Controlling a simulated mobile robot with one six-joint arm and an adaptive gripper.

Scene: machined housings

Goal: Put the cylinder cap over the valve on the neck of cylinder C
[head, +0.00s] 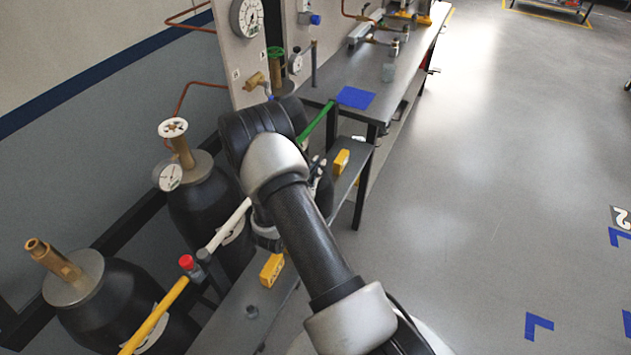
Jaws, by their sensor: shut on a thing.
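The near black cylinder (100,310) stands at the lower left, with a bare brass valve (52,260) on its grey neck. I cannot tell which cylinder is C, as no letters are readable. My arm reaches across the middle of the view and hides its own end. I see neither my gripper nor the cylinder cap.
Yellow (155,315), white (229,225) and green (317,122) bars cross in front of the cylinders. A low dark rail or shelf (235,318) carries yellow blocks (271,269). A workbench (375,75) with a blue mat stands behind. The floor at right is open.

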